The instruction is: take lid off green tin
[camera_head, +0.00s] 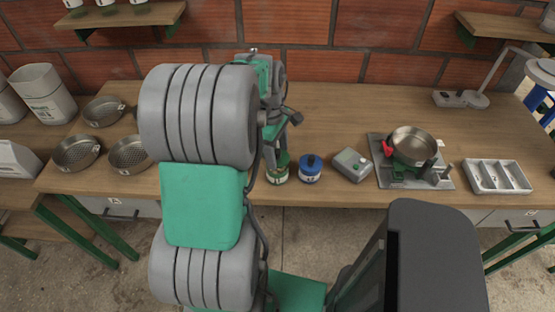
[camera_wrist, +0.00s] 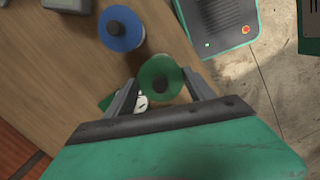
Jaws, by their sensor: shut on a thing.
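The green tin (camera_head: 278,176) stands upright on the wooden table near its front edge, with its upper part partly hidden by my arm in the head view. Its round green lid with a dark knob (camera_wrist: 161,79) shows in the wrist view. My gripper (camera_wrist: 160,93) points down at the tin, with one finger on each side of the lid, shut on it. In the head view my gripper (camera_head: 272,155) is at the top of the tin. I cannot tell whether the lid sits on the tin or is slightly raised.
A blue tin (camera_head: 309,172) with a blue lid stands just right of the green tin. A grey box (camera_head: 351,165) and a pan on a stand (camera_head: 414,146) are further right, before a white tray (camera_head: 497,176). Metal sieves (camera_head: 77,153) lie at left.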

